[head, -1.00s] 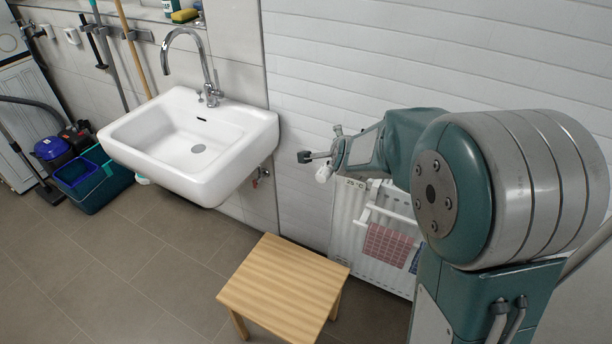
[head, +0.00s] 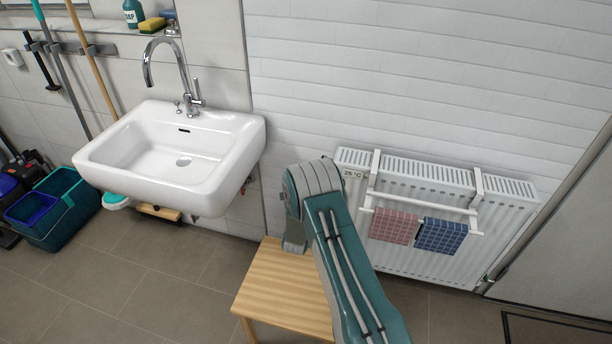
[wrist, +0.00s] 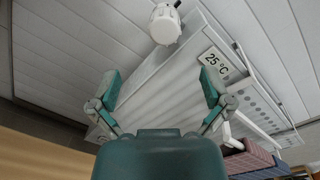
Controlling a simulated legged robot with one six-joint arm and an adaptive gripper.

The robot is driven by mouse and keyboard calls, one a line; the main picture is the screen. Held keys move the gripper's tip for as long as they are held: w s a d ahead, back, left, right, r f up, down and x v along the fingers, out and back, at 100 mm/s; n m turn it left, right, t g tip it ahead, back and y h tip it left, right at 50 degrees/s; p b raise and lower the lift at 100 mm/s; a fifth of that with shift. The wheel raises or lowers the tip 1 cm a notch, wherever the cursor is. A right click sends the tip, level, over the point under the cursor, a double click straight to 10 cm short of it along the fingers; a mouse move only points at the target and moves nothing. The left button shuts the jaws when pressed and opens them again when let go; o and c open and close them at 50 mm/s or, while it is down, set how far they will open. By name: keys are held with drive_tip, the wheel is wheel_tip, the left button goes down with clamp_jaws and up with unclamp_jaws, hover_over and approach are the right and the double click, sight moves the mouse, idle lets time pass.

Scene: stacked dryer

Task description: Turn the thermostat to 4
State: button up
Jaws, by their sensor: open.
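The white thermostat knob (wrist: 166,27) is at the upper middle of the wrist view, at the corner of the white radiator (wrist: 165,80). It lies beyond my gripper (wrist: 160,82), whose two teal fingers are spread wide with nothing between them. The knob appears apart from the fingertips. The number it is set to is too small to read. A display (wrist: 216,63) on the radiator reads 25 °C. In the head view the radiator (head: 505,218) stands against the white wall. My arm hides the knob and my gripper there.
A wooden stool (head: 270,292) stands below my arm. A white sink (head: 110,163) is to the left. A towel rail on the radiator holds a red towel (head: 394,226) and a blue towel (head: 441,236). Buckets (head: 62,208) stand at the far left.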

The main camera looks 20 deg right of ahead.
drive_tip(key=x, duration=1)
drive_tip(key=shift+w+d+f, duration=0.1)
drive_tip(key=shift+d, duration=0.35)
drive_tip(key=shift+w+d, duration=0.15)
drive_tip(key=shift+d, duration=0.35)
drive_tip(key=shift+a, duration=0.35)
drive_tip(key=c, duration=1.1)
